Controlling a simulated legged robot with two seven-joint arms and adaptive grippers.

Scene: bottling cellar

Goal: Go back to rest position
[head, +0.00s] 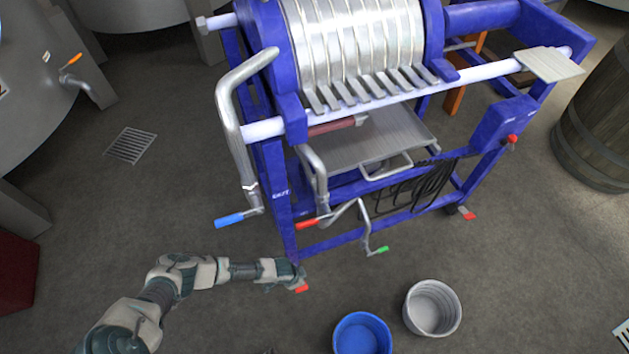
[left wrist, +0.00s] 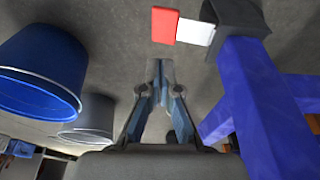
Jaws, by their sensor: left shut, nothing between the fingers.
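My left arm reaches in from the lower left in the head view. Its gripper (head: 292,274) is beside the foot of the blue machine frame (head: 284,215), close to a red caster pedal (head: 302,288). In the left wrist view the gripper (left wrist: 160,66) is shut with nothing between its fingers. The red pedal also shows there (left wrist: 164,25), beyond the fingertips, with a blue leg (left wrist: 262,110) to the right. I cannot tell whether the gripper touches the pedal. My right gripper is not in view.
A blue bucket (head: 362,334) and a grey bucket (head: 433,308) stand on the floor right of my left gripper. Crank handles with blue (head: 229,220), red (head: 303,224) and green (head: 378,251) grips stick out from the machine. A barrel (head: 597,130) stands at right.

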